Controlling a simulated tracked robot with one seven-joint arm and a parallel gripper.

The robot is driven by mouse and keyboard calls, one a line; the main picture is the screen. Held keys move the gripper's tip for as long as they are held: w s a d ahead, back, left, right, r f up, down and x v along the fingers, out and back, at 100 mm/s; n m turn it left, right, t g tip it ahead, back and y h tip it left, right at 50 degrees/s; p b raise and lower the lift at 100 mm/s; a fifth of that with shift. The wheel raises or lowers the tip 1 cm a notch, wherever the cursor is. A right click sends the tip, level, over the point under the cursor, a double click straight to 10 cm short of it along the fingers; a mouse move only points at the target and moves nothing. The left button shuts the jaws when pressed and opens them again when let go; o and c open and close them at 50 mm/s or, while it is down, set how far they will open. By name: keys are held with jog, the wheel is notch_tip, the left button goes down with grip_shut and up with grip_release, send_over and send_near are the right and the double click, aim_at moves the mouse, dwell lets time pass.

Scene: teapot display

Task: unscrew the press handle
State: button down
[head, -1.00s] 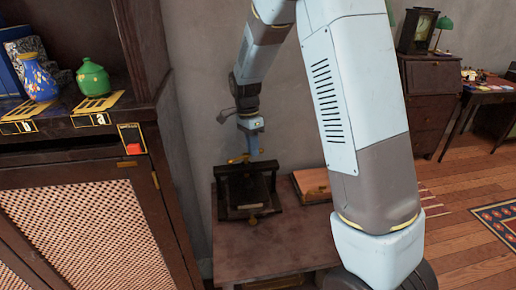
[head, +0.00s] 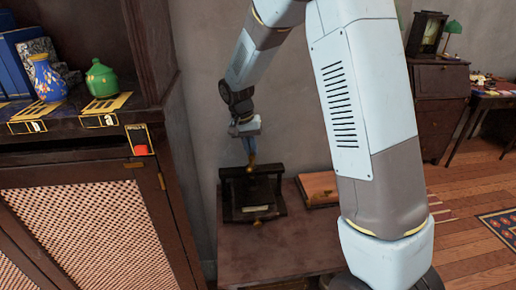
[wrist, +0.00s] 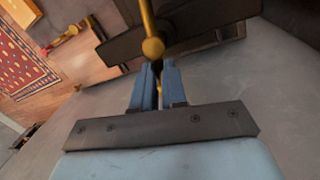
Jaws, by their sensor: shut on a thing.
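The black press (head: 270,190) stands on a small dark table against the wall. Its brass handle (head: 251,160) shows just above the press's top bar, lying roughly up and down in the head view. My gripper (head: 247,140) is at the handle from above, shut on it. In the wrist view, the blue fingers (wrist: 158,72) are close together at the handle's round brass knob (wrist: 153,47). The brass rod runs from the knob toward the dark press. The handle's lower joint with the press is not clear.
A flat wooden box (head: 318,188) lies right of the press on the small table (head: 270,250). A cabinet (head: 90,215) with a blue vase (head: 46,80) and green teapot (head: 102,78) stands close on the left. The table's front is clear.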

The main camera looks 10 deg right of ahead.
jog(key=n, duration=0.3)
jog(key=a+n+t, duration=0.1)
jog(key=n, duration=0.3)
jog(key=s+a+n+t, duration=0.1)
jog(key=n, duration=0.3)
jog(key=shift+a+y, duration=0.25)
jog(key=shift+y, duration=0.05)
jog(key=n, duration=0.2)
jog(key=s+n, duration=0.1)
jog(key=n, duration=0.1)
jog(key=shift+a+n+t+y, duration=0.15)
jog(key=shift+n+t+y, duration=0.15)
jog(key=n, duration=0.2)
jog(key=s+n+y, duration=0.1)
jog(key=n, duration=0.2)
jog(key=shift+s, duration=0.2)
jog(key=shift+f, duration=0.1)
jog(key=c, duration=1.2)
grip_release()
